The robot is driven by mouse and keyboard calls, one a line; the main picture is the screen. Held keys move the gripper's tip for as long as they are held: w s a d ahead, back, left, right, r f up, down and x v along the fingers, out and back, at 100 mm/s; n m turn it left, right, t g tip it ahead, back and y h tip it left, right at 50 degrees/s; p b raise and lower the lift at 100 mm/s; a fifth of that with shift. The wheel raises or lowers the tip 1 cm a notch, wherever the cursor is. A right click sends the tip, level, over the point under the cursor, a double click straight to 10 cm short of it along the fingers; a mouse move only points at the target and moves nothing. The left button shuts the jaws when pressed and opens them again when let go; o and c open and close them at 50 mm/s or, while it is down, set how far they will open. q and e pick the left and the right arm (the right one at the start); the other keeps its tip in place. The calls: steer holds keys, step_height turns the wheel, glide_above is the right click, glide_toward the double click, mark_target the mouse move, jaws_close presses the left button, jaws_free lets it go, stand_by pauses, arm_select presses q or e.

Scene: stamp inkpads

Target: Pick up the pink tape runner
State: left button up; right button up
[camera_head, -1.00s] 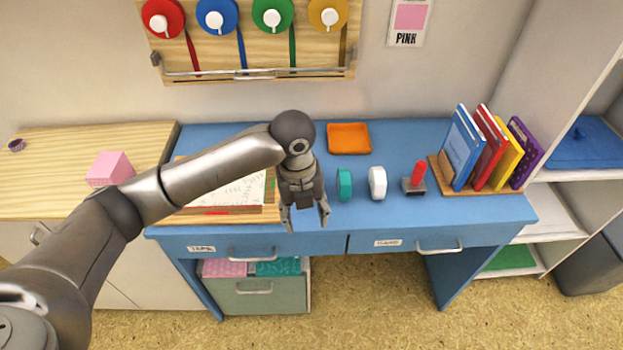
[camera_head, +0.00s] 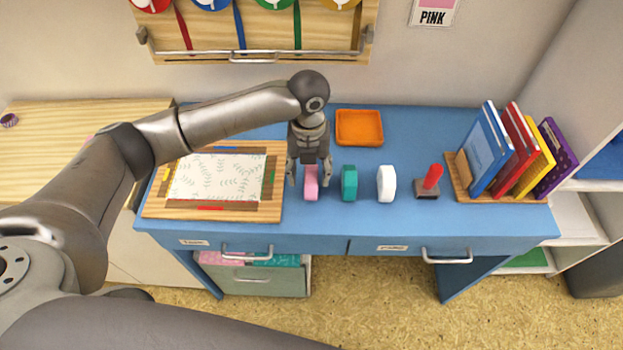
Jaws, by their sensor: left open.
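The pink tape runner (camera_head: 311,186) stands upright on the blue desk, left of a teal tape runner (camera_head: 349,183) and a white one (camera_head: 386,184). My left gripper (camera_head: 310,183) points down at the pink tape runner, with one finger on each side of it. The jaws are open. My right gripper is not in view.
An orange tray (camera_head: 359,128) lies behind. A wooden board with a patterned sheet (camera_head: 215,177) lies left. The desk (camera_head: 330,223) is clear in front.

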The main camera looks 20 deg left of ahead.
mark_target(311, 181)
arm_select(q)
steer(key=shift+w+f, duration=0.15)
steer(key=shift+f, duration=0.25)
steer(key=f, duration=0.3)
steer(key=f+p, duration=0.1)
steer(key=shift+w+d+f, duration=0.1)
steer(key=shift+w+f, duration=0.25)
steer(key=shift+w, duration=0.05)
steer(key=c, duration=1.1)
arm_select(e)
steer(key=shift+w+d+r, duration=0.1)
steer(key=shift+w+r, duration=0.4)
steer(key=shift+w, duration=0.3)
